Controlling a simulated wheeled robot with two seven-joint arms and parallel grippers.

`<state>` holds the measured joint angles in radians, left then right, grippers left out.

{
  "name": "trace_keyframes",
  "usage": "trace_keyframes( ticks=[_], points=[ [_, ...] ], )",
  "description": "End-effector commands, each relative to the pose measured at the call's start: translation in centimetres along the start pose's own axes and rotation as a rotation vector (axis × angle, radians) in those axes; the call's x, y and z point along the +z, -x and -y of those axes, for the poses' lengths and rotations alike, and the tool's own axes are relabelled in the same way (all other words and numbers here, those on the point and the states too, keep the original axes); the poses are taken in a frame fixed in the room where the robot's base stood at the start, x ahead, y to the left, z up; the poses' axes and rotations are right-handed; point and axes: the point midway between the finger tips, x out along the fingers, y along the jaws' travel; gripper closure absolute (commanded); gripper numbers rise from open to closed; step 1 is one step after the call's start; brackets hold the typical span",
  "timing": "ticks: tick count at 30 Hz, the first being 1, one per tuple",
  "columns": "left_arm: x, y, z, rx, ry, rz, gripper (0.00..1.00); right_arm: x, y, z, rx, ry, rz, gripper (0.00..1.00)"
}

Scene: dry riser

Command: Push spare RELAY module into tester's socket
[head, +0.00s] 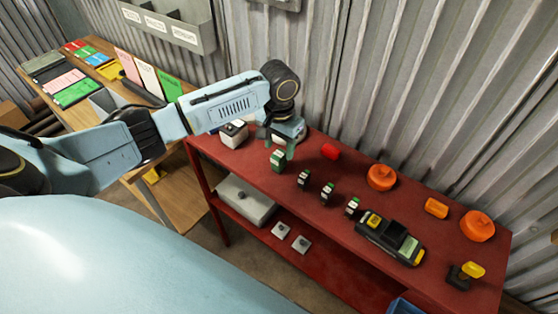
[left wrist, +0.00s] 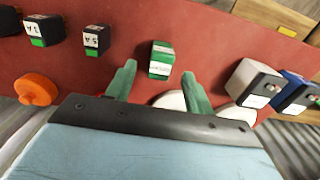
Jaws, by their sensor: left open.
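A green module with a white label (head: 277,160), which looks like the relay module, stands on the red bench. My left gripper (head: 281,148) is open just above and behind it. In the left wrist view the module (left wrist: 161,62) shows between and slightly beyond the two green fingertips (left wrist: 159,74), with gaps on both sides; its label is too small to read. A black device with a yellow block and a grey-green panel (head: 392,238), which looks like the tester, stands farther right on the bench. Its socket cannot be made out. My right gripper is not in view.
Several small black-and-green modules (head: 327,190) stand between the green module and the black device. A red cylinder (head: 330,151), orange round pieces (head: 381,177) and a white box (head: 234,133) are also on the bench (head: 340,235). A corrugated wall (head: 420,90) rises behind.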

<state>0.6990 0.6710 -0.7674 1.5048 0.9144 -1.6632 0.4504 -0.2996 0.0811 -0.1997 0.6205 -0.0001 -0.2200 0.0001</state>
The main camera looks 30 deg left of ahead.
Motion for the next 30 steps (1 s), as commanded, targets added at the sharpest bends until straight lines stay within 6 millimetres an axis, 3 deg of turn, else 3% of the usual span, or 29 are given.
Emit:
trace_keyframes(
  ticks=[9,17,28,30],
  points=[
    [0.0,-4.3,0.0,0.0,-0.001,0.002,0.47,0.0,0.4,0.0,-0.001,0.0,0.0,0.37],
    [0.0,-4.6,0.1,-0.001,-0.001,0.0,0.47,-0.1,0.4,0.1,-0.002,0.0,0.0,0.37],
    [0.0,-4.6,0.1,-0.001,-0.001,0.0,0.94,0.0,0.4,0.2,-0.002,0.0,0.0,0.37],
    [0.0,-4.6,0.1,-0.001,-0.001,0.0,0.96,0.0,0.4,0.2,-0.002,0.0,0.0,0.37]
  ],
)
